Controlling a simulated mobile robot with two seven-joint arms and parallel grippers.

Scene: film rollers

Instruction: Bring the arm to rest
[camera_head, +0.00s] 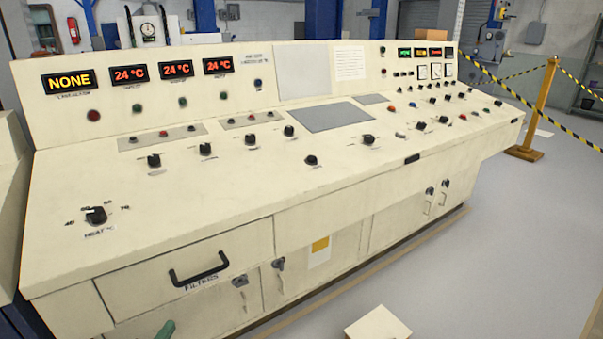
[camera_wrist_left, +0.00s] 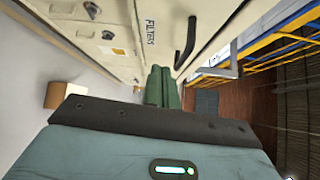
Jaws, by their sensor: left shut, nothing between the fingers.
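My left gripper (camera_head: 165,330) shows only as a green fingertip at the bottom edge of the head view, low in front of the console's drawer side. In the left wrist view its two green fingers (camera_wrist_left: 162,86) lie together, shut, with nothing between them. They point towards the console front near the FILTERS drawer (camera_head: 188,277) and its black handle (camera_wrist_left: 185,42). I cannot tell the exact gap to the console. My right gripper is in neither view.
The cream control console (camera_head: 210,210) fills most of the head view, with knobs and displays reading NONE and 24 °C. A pale box (camera_head: 378,326) stands at the bottom. Grey floor (camera_head: 480,260) is open at right, near a yellow barrier post (camera_head: 543,100).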

